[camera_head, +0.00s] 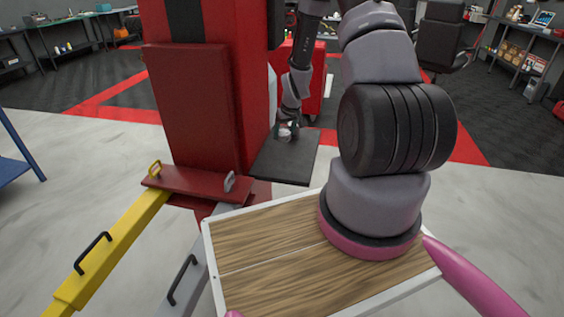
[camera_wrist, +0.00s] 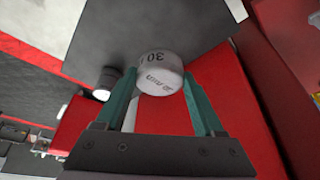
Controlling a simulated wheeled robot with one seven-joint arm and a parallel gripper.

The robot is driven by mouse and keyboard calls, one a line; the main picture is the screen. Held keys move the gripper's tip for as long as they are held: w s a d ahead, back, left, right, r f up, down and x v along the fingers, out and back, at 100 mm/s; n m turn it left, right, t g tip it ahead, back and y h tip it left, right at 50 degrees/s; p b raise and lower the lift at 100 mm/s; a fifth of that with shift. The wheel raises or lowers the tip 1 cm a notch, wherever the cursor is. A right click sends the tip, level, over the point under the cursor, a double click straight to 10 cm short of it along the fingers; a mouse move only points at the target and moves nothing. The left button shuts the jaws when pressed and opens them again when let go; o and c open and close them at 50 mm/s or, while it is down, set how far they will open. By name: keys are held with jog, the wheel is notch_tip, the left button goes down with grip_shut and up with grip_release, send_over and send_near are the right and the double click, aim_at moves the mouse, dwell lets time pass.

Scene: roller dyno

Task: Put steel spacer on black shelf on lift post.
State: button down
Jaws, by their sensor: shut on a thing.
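The steel spacer (camera_wrist: 158,74) is a short pale grey cylinder marked "30". In the wrist view my gripper (camera_wrist: 160,92) has its two teal fingers shut on the spacer's sides. In the head view my gripper (camera_head: 286,130) is small and lies over the far part of the black shelf (camera_head: 284,164), a flat dark plate beside the red lift post (camera_head: 198,105). The shelf also shows as a grey surface (camera_wrist: 130,35) behind the spacer in the wrist view. I cannot tell whether the spacer touches the shelf. The visible part of the shelf is bare.
Yellow (camera_head: 105,255) and grey (camera_head: 182,285) lift arms with black handles reach out from the post's foot. A red cabinet (camera_head: 312,85) stands behind the shelf. A dark cylinder (camera_wrist: 105,80) shows beyond the spacer. Workbenches line the back.

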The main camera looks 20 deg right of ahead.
send_over(283, 161)
jog(key=s, duration=0.1)
jog(key=f, duration=0.7)
jog(key=shift+s, duration=0.2)
jog(key=shift+d+f, duration=0.1)
jog(key=shift+f, duration=2.1)
jog(key=shift+f, duration=0.15)
grip_release()
jog(key=v, duration=1.2)
jog(key=shift+r, duration=0.25)
